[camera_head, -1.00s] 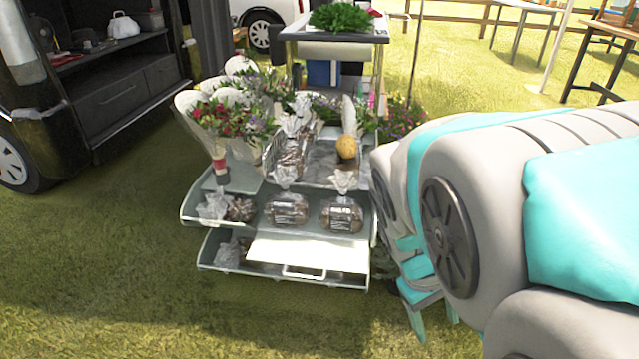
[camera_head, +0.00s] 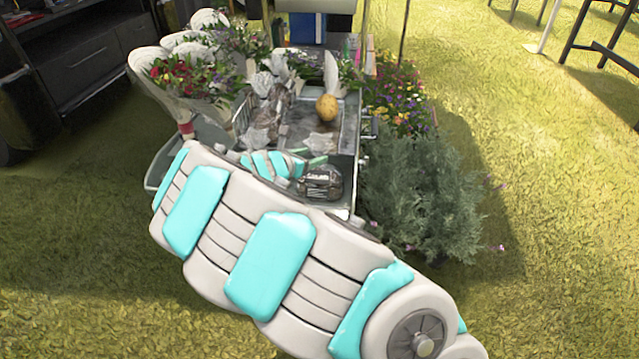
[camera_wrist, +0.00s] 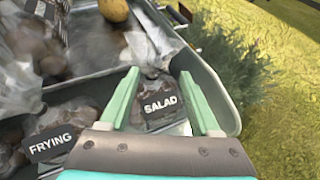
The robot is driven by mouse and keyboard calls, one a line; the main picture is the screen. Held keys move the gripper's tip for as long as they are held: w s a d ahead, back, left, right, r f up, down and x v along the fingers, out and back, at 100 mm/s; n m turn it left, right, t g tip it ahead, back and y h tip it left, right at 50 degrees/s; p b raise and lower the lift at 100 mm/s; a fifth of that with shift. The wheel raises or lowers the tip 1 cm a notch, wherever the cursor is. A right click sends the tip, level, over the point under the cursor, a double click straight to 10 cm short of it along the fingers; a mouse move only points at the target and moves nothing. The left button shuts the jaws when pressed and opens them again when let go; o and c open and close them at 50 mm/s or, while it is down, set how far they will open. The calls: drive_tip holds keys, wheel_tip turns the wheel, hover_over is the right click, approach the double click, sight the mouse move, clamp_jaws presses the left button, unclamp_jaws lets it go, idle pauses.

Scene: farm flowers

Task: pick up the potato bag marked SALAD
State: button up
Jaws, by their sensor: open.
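The SALAD potato bag (camera_wrist: 160,100) is a clear bag of dark potatoes with a black label, in the tray in the wrist view. It also shows in the head view (camera_head: 320,184), at the tray's front right, beside my arm. My gripper (camera_wrist: 160,76) is open, with one green finger on each side of the bag in the picture. I cannot tell whether the fingers touch it. In the head view my gripper (camera_head: 307,156) is partly hidden by my arm.
A bag marked FRYING (camera_wrist: 50,145) lies left of the SALAD bag. A tray wall (camera_wrist: 222,98) runs close along the right finger. A loose potato (camera_head: 327,107) lies behind. Flower bouquets (camera_head: 185,80) stand at left, and a grey-green bush (camera_head: 425,190) grows at right.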

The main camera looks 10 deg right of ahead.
sight(318, 156)
drive_tip(key=shift+w+d+f+n, duration=0.1)
drive_tip(key=shift+w+f+n, duration=0.4)
drive_tip(key=shift+w+f, duration=0.65)
drive_tip(key=x, duration=0.4)
drive_tip(key=shift+d+f, duration=0.1)
drive_tip(key=shift+f, duration=0.05)
drive_tip(key=shift+w+d+f, duration=0.1)
drive_tip(key=shift+w+d, duration=0.15)
drive_tip(key=shift+w, duration=0.15)
clamp_jaws()
